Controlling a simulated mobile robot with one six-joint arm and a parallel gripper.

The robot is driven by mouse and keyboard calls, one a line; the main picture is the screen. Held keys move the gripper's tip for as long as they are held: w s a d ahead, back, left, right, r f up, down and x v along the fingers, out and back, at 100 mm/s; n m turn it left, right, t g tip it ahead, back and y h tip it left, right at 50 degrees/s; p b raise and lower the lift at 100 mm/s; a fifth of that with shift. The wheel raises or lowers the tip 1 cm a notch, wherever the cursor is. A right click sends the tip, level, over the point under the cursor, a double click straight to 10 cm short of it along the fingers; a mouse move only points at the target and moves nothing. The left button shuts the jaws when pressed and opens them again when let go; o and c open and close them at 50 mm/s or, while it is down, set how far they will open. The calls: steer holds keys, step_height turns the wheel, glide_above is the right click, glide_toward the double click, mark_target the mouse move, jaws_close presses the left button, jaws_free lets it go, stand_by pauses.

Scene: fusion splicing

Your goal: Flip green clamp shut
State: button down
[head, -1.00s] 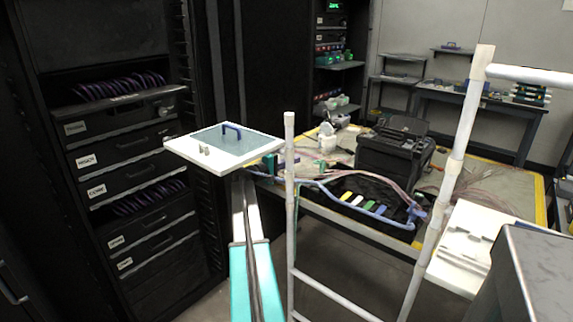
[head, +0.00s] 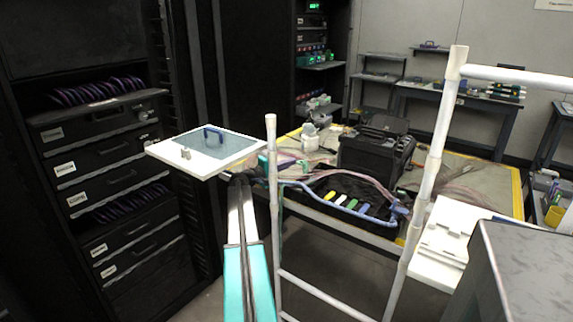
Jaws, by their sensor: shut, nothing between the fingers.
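A green clamp (head: 351,204) stands in a row of coloured clamps in the black tray on the workbench, between a white one (head: 340,199) and a blue one (head: 364,208). It is small, and I cannot tell whether its lid is up or down. My teal arm reaches forward from the bottom of the view. My gripper (head: 262,178) is at its far end, left of the clamp row and apart from it, by the bench's left edge. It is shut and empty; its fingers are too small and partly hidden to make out.
A pale ladder-like frame (head: 271,200) stands between me and the bench. A black case (head: 370,155) and looped cables (head: 345,180) crowd the bench.

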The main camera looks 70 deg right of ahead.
steer(key=shift+s+b, duration=0.1)
steer(key=shift+b, duration=0.35)
steer(key=shift+s+a+r+m+b, duration=0.1)
steer(key=shift+r+m+b, duration=0.1)
steer(key=shift+m+b, duration=0.35)
steer(key=shift+s+r+m, duration=0.1)
steer(key=shift+r+m, duration=0.1)
steer(key=shift+m, duration=0.05)
